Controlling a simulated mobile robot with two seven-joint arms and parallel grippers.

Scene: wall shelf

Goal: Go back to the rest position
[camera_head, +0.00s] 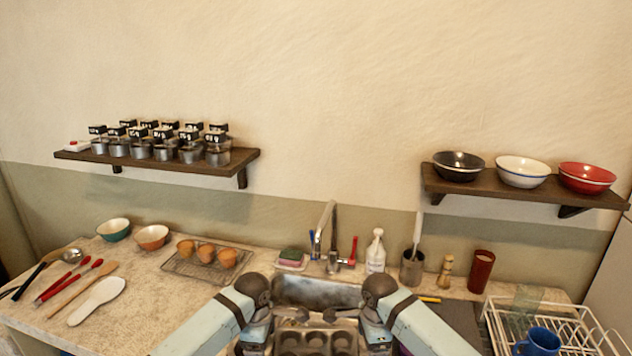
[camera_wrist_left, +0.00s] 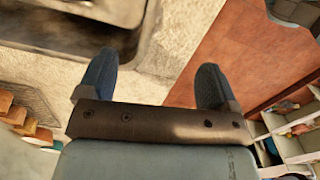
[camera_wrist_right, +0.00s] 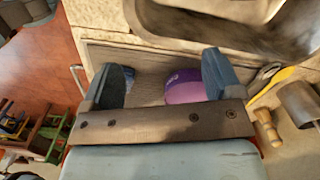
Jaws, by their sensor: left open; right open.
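My left gripper (camera_wrist_left: 153,78) is open, with nothing between its fingers. In the left wrist view it is above the floor and the counter's front edge, near the sink. My right gripper (camera_wrist_right: 167,78) is open. In the head view both arms come in from the bottom and bend in front of the sink (camera_head: 320,292).
A left shelf (camera_head: 245,160) bears several labelled jars. A right shelf (camera_head: 480,184) bears a black bowl (camera_head: 458,168), a white bowl (camera_head: 522,174) and a red bowl (camera_head: 586,180). A muffin tin (camera_head: 315,342) is between my arms. A dish rack (camera_head: 590,325) stands at right.

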